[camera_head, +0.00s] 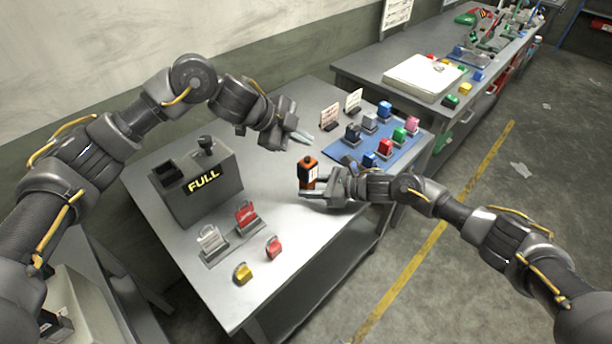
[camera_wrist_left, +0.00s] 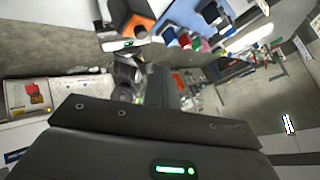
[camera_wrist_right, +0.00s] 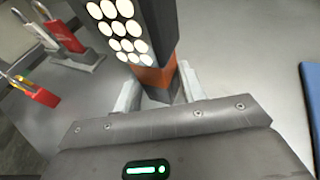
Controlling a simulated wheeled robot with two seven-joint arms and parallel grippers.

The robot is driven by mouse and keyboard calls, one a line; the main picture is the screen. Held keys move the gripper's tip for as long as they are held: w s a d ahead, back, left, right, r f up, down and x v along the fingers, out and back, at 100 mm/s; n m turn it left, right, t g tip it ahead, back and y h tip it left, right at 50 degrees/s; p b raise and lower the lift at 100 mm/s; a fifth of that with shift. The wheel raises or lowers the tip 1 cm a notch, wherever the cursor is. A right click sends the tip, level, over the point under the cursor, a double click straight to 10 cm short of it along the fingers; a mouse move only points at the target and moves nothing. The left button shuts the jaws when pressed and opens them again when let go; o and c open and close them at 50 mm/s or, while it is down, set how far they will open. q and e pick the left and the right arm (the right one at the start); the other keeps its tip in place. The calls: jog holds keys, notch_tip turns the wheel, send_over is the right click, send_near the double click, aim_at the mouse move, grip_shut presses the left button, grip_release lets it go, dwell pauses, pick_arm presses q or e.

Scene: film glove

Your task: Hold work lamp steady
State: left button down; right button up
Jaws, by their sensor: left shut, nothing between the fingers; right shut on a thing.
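The work lamp (camera_head: 308,172) is a small orange and black block. It stands upright in my right gripper (camera_head: 318,196), just above or on the metal table; I cannot tell which. In the right wrist view the lamp (camera_wrist_right: 158,76) shows a face of round white lights, and its orange lower part sits between the two fingers (camera_wrist_right: 158,100). My left gripper (camera_head: 300,140) is shut and empty, above the table behind the lamp. The left wrist view shows the lamp's orange body (camera_wrist_left: 137,30) near the top.
A grey box marked FULL (camera_head: 197,183) stands on the table's left. Red and yellow padlocks (camera_head: 273,247) lie in front, near a stand with tags (camera_head: 212,240). A blue mat (camera_head: 345,157) with several coloured blocks lies at the right. Two small cards (camera_head: 331,116) stand behind.

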aim_at(303, 162)
pick_arm(q)
jog(key=shift+f, duration=1.3)
jog(key=shift+f, duration=0.1)
dwell(1.0)
jog(key=shift+f, duration=0.3)
jog(key=shift+f, duration=0.45)
dwell(0.6)
jog(key=shift+r, duration=0.9)
jog(key=shift+r, duration=3)
